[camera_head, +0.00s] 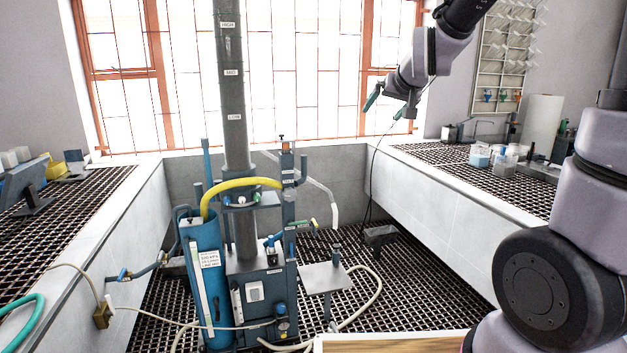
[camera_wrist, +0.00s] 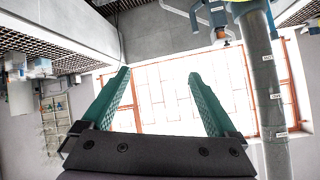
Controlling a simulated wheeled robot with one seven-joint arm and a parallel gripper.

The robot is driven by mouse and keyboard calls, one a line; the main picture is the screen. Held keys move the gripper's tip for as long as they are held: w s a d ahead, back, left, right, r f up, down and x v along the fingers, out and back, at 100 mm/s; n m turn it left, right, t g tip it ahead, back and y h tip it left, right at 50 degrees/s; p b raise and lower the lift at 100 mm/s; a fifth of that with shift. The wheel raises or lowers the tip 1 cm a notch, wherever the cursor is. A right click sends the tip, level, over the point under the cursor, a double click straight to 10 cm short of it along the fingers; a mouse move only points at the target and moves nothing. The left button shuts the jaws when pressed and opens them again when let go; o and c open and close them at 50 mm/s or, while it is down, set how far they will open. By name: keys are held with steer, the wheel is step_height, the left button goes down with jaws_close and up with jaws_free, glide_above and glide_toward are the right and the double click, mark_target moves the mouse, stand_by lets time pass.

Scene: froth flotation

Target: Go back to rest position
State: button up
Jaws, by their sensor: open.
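My gripper (camera_head: 388,107) is raised in the upper middle-right of the head view, in front of the window. Its two green fingers are spread apart with nothing between them. In the wrist view my gripper (camera_wrist: 158,85) also shows open and empty, with the window behind the fingers. The flotation column (camera_head: 232,95) stands to the left of my gripper in the head view, apart from it. The column (camera_wrist: 262,85) is on the right in the wrist view, which looks upside down.
A blue tank (camera_head: 205,270) with a yellow hose (camera_head: 240,184) stands by the column. A small grey platform (camera_head: 322,278) sits to its right. Beakers (camera_head: 480,155) stand on the right bench (camera_head: 450,215). A monitor (camera_head: 28,183) is on the left bench. Air around my gripper looks clear.

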steer(key=s+d+r+m+g, duration=0.1)
steer(key=s+d+g, duration=0.1)
steer(key=s, duration=1.1)
steer(key=s+d+r+m+g, duration=0.1)
steer(key=s+d, duration=0.3)
steer(key=s, duration=0.9)
steer(key=shift+d+m+g, duration=0.3)
steer(key=shift+m+g, duration=0.1)
steer(key=shift+m, duration=0.1)
steer(key=shift+w+d, duration=0.2)
steer(key=shift+s+a, duration=0.2)
steer(key=shift+w+d, duration=0.1)
stand_by(3.1)
